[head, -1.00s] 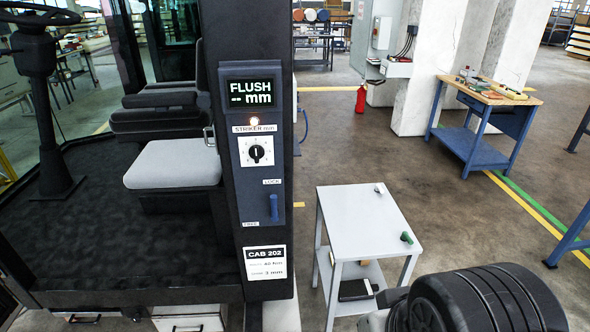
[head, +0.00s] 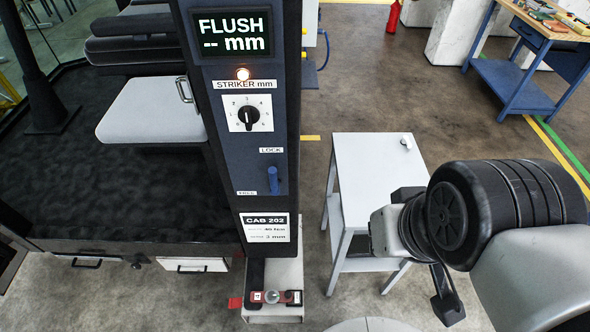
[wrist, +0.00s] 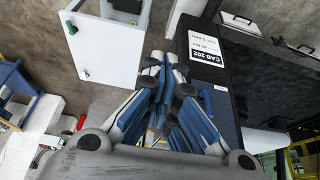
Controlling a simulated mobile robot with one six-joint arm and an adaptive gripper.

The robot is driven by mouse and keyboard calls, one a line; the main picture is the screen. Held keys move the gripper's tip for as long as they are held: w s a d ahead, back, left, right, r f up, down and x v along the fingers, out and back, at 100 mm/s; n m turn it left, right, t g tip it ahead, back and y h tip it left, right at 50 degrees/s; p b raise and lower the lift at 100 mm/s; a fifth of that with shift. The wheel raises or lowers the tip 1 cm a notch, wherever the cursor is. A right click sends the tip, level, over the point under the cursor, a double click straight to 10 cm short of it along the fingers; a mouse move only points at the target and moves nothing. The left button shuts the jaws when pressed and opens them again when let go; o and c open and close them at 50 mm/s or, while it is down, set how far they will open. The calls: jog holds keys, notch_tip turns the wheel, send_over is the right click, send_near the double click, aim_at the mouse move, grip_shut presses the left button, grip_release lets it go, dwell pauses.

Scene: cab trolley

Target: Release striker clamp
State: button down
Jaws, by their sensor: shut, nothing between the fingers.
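The dark post has a blue control panel (head: 235,130) with a small blue clamp lever (head: 273,180). The lever sits below the LOCK label (head: 271,150), and a FREE label (head: 246,192) is at its lower left. I cannot tell its exact setting. Above are the striker dial (head: 248,114), a lit lamp (head: 242,73) and a display (head: 232,35) reading "FLUSH -- mm". My gripper (wrist: 160,62) is shut and empty in the wrist view, apart from the panel.
A white side table (head: 365,170) stands right of the post, partly behind my arm. A red-and-grey device (head: 272,297) lies on the pale base at the post's foot. The cab seat (head: 150,112) is at the left. A blue workbench (head: 510,75) is far right.

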jog(key=w+f+m+g+y+p, duration=0.1)
jog(key=w+m+y+p, duration=0.2)
jog(key=w+m, duration=0.5)
jog(key=w+a+f+m+g+y+p, duration=0.1)
jog(key=w+m+y+p, duration=0.2)
jog(key=w+m+y, duration=0.3)
jog(key=w+m, duration=0.3)
jog(key=m, duration=0.3)
jog(key=shift+f+m+g, duration=0.25)
jog(key=shift+m+g, duration=0.05)
jog(key=shift+a, duration=0.15)
jog(key=b, duration=0.3)
send_near(274, 179)
notch_tip(274, 179, down, 6)
jog(key=w+a, duration=0.1)
jog(key=a, duration=0.1)
jog(key=shift+w+a, duration=0.2)
jog(key=shift+a, duration=0.05)
jog(key=shift+p, duration=0.55)
